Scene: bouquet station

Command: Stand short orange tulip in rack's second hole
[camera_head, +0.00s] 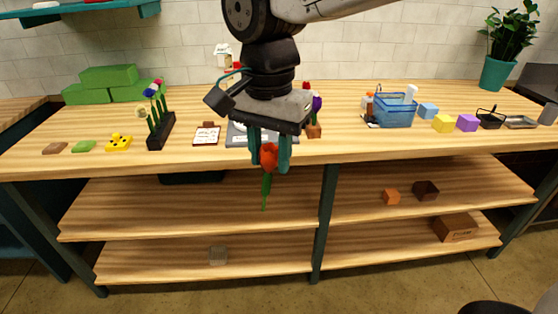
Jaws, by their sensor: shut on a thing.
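A short orange-red tulip (267,185) with a green stem hangs between the fingers of my gripper (270,160). The gripper is shut on its bloom. The stem points down, almost upright, and shows in front of the table's front edge and the shelf below. The black rack (160,133) stands on the tabletop to the left of my gripper. It holds several flowers with pale, blue, white and magenta blooms. From this angle I cannot tell its separate holes or which are free.
A clipboard (206,135) lies between rack and gripper. A grey board behind my gripper is partly hidden. A small brown pot (314,131) with flowers stands just right of it. A blue basket (393,111) is farther right. A yellow block (119,143) lies left of the rack.

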